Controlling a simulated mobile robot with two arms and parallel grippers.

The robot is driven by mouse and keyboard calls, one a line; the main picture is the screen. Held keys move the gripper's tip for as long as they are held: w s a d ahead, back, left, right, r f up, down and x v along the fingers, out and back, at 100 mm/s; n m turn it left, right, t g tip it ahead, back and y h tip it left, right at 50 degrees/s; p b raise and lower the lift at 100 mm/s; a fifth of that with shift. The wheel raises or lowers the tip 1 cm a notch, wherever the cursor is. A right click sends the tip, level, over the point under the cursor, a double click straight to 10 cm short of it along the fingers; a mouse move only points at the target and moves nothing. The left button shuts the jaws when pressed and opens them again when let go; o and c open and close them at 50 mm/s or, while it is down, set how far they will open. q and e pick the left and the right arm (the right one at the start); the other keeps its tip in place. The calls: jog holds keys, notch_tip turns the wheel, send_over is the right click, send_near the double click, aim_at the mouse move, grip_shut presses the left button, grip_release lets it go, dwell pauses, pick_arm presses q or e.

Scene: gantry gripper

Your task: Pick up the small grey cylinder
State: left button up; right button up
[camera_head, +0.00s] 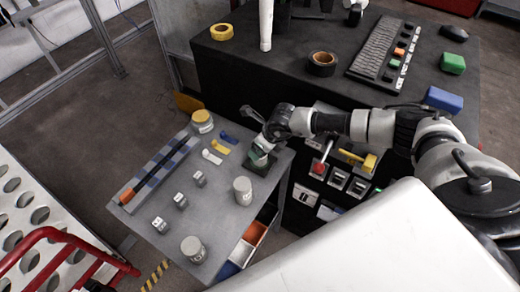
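Several small grey pieces stand in a slanting row on the grey tabletop (222,215): one nearest the middle (199,178), one below it (180,200) and one towards the front left (160,224). Larger grey cylinders stand there too, one at the right (243,190) and one at the front (193,248). Another at the back (202,117) has a yellow top. My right gripper (258,137) reaches in from the right, over the table's back right corner, by a dark green pad (262,168). Its fingers are small and unclear; I cannot tell whether they hold anything. My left gripper is not in view.
A striped blue-grey rack with a black rod (155,172) lies along the table's left side. Yellow, blue and white pieces (220,146) lie near the back. A black bench (220,60) with tape rolls and a control panel stands behind. A red rail (60,240) is at lower left.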

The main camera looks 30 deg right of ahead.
jog(key=shift+x, duration=1.55)
jog(key=shift+r, duration=0.1)
jog(key=shift+w, duration=0.1)
jog(key=c, duration=1.4)
